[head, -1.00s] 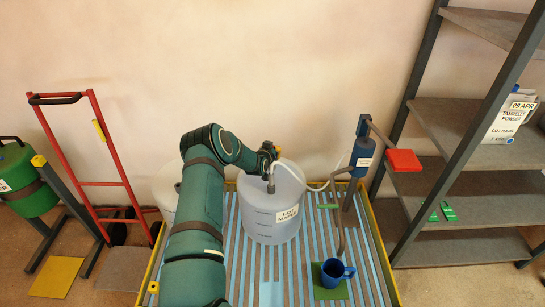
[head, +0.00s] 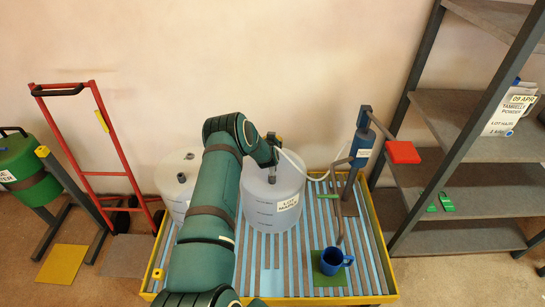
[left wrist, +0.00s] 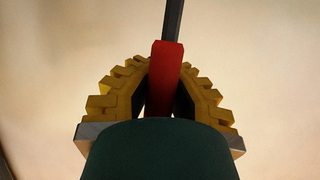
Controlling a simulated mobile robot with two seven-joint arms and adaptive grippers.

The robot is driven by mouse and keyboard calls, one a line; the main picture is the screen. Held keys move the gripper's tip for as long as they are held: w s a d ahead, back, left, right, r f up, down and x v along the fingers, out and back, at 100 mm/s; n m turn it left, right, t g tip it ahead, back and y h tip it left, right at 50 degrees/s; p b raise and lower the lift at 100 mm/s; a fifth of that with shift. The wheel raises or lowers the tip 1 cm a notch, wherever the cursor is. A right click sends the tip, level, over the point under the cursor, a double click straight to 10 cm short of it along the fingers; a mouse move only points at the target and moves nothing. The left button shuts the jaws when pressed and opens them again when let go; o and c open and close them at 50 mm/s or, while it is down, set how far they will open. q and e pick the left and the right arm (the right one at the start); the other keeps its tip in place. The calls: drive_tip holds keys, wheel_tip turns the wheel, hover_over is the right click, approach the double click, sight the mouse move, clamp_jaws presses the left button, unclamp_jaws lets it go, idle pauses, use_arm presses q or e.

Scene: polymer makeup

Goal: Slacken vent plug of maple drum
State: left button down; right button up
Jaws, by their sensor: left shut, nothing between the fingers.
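The maple drum (head: 262,210) is a translucent white drum with a "LOT MAPLE" label. It stands on the slatted pallet. A small grey fitting (head: 272,179) stands on its top; I cannot tell whether this is the vent plug. A pale hose (head: 300,163) runs from above the drum top toward the blue pump (head: 362,146). My left gripper is above the back of the drum top, mostly hidden by my arm in the head view. My right gripper is not in view.
A second white drum (head: 170,198) stands left of the maple drum. A blue mug (head: 331,262) stands on a green mat at the pallet's front right. The pump's red paddle (head: 403,152) juts right toward the shelf rack (head: 460,185). A red hand truck (head: 84,132) is at left.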

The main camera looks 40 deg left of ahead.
use_arm(q)
drive_tip(key=shift+s+d+f, duration=0.1)
drive_tip(key=shift+s+f, duration=0.05)
drive_tip(key=shift+f, duration=0.15)
drive_tip(key=shift+s+n, duration=0.1)
drive_tip(key=shift+n, duration=0.2)
drive_tip(key=c, duration=1.1)
unclamp_jaws()
drive_tip(key=shift+o, duration=0.2)
drive_tip(key=shift+r, duration=0.15)
wheel_tip(320, 180, up, 10)
drive_tip(key=shift+r, duration=0.15)
